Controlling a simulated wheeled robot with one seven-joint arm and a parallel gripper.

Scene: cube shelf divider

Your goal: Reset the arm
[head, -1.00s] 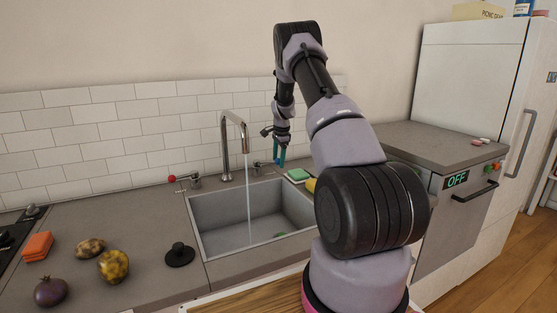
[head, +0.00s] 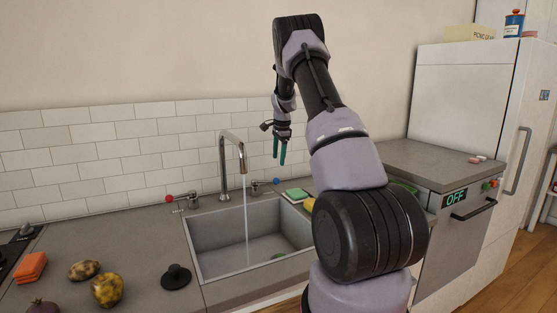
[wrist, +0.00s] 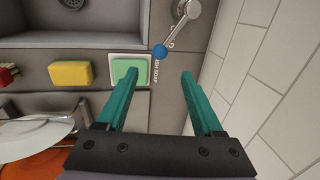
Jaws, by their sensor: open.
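My gripper (head: 279,148) hangs from my raised arm above the back of the counter, to the right of the faucet. Its teal fingers point down. In the wrist view my gripper (wrist: 159,95) shows its two teal fingers spread apart with nothing between them. Below it lie a green soap bar (wrist: 122,69) on a white dish and a blue-knobbed tap handle (wrist: 160,51). My arm hides part of the counter right of the sink.
Water runs from the faucet (head: 222,165) into the sink (head: 205,262). A yellow sponge (wrist: 70,74) and plates (wrist: 35,135) lie near the soap. A black stopper (head: 176,277), potatoes and an orange stack (head: 30,267) are on the left counter. A tiled wall (head: 85,150) stands close behind my gripper.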

